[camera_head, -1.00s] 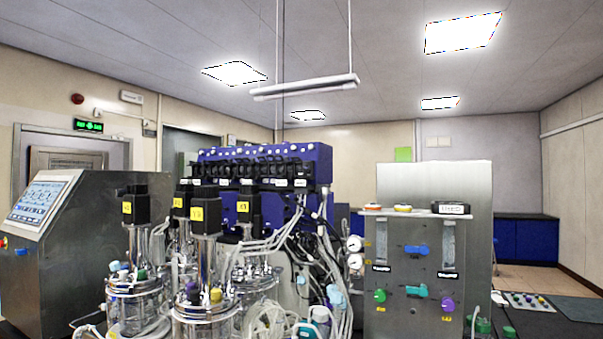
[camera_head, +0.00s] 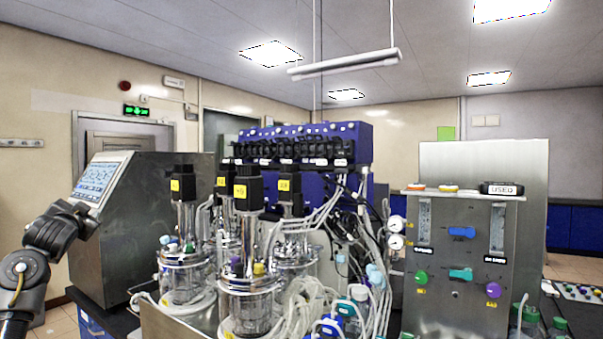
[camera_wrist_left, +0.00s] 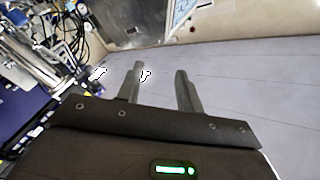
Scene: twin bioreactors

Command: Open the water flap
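The steel valve panel (camera_head: 470,300) stands at the right in the head view. It carries a blue handle (camera_head: 462,232), a teal handle (camera_head: 460,274), a green knob (camera_head: 420,277) and a purple knob (camera_head: 493,290). I cannot tell which of these, if any, is the water flap; the small labels are unreadable. My left gripper (camera_wrist_left: 158,70) shows in the left wrist view with its two fingers apart and nothing between them. In the head view my left arm rises at the lower left, far from the panel. My right gripper is not in view.
Glass reactor vessels (camera_head: 247,304) with black motor tops and many tubes stand in the middle. A steel console with a screen (camera_head: 101,181) stands behind my left arm. A blue pump unit (camera_head: 350,145) is behind the vessels. Green-capped bottles (camera_head: 525,313) stand at the lower right.

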